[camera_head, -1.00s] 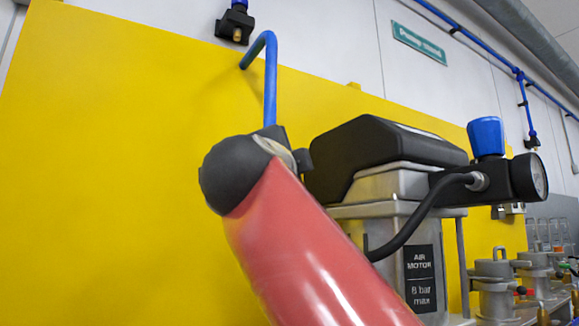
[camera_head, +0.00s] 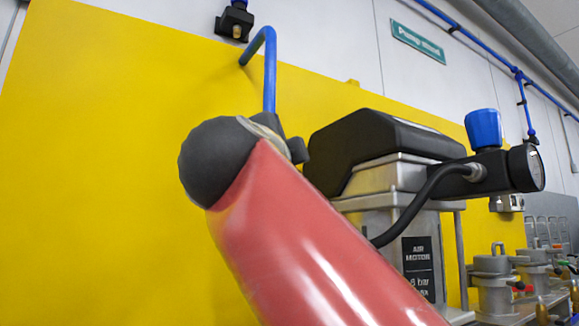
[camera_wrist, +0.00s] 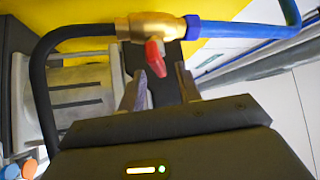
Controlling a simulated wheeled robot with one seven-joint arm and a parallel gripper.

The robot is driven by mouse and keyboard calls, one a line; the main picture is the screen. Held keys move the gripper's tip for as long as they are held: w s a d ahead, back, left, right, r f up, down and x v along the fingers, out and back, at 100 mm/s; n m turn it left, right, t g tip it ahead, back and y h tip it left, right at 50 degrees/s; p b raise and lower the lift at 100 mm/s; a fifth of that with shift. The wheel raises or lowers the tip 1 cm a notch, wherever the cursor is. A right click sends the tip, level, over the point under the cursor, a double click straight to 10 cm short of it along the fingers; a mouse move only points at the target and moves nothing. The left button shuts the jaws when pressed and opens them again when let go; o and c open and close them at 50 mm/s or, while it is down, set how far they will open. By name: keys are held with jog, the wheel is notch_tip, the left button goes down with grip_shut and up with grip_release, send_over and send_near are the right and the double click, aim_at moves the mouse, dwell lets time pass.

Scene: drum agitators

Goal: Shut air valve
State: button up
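The air valve shows in the wrist view as a brass body (camera_wrist: 150,26) with a red lever handle (camera_wrist: 154,58). A black hose joins its left side and a blue pipe (camera_wrist: 240,29) its right side. My gripper (camera_wrist: 160,72) is open, its two dark fingers apart. The red handle points down in the picture, into the gap between the fingertips. I cannot tell whether either finger touches it. In the head view my red arm covers the middle, and neither the valve nor the gripper can be made out.
In the head view the air motor (camera_head: 385,195) stands right of my arm, with a blue-knobbed regulator (camera_head: 483,130) and gauge beside it. A yellow panel (camera_head: 90,170) fills the left. Several metal vessels (camera_head: 493,280) stand at the lower right.

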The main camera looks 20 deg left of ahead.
jog(key=v, duration=0.4)
jog(key=shift+s+f+b, duration=0.1)
jog(key=shift+s+b, duration=0.05)
jog(key=shift+b, duration=0.25)
